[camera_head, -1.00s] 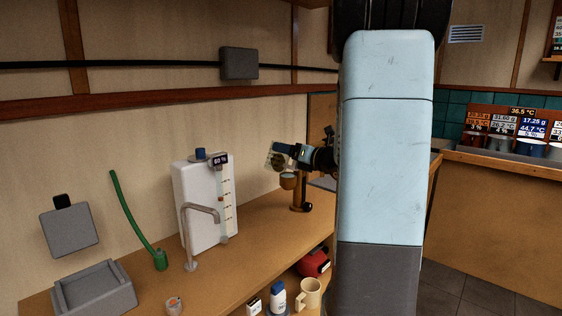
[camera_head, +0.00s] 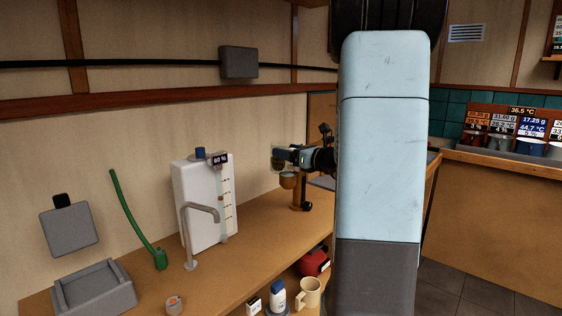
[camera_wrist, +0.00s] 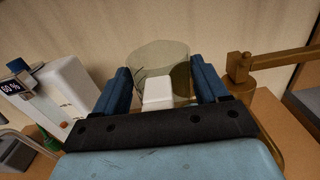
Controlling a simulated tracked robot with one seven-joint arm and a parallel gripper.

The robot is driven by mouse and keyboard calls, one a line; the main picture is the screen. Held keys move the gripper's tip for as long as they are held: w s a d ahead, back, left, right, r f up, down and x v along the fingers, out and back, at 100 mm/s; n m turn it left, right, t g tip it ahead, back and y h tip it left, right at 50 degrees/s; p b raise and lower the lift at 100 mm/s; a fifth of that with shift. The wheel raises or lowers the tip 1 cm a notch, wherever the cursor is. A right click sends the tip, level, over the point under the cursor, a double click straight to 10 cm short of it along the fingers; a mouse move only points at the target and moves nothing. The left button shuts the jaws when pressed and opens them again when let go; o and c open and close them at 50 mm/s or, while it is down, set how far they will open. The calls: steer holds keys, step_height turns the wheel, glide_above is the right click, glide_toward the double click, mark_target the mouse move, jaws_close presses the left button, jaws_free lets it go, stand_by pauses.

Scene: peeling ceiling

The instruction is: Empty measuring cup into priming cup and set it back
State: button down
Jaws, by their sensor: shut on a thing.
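My gripper (camera_wrist: 161,84) is shut on the measuring cup (camera_wrist: 160,58), a clear, faintly yellow cup with a pale block between my blue fingers. In the head view the measuring cup (camera_head: 278,160) looks about upright, at the end of my gripper (camera_head: 287,155). The priming cup (camera_head: 288,181) is a small brass cup on the brass stand (camera_head: 300,190) at the back of the bench. The measuring cup is just above it and slightly left; I cannot tell whether they touch. Any liquid in either cup is not clear.
A white tank (camera_head: 203,208) with a gauge and a bent tap (camera_head: 200,207) stand left on the bench (camera_head: 255,225). A green hose (camera_head: 134,215) and grey box (camera_head: 95,290) are further left. A brass arm (camera_wrist: 275,62) is right of my gripper. Mug (camera_head: 309,292) and bottle (camera_head: 277,295) stand lower.

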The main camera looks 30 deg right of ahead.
steer(key=shift+r, duration=0.15)
steer(key=shift+r, duration=1.9)
steer(key=shift+n, duration=0.3)
steer(key=shift+a+f, duration=0.1)
steer(key=shift+f, duration=0.05)
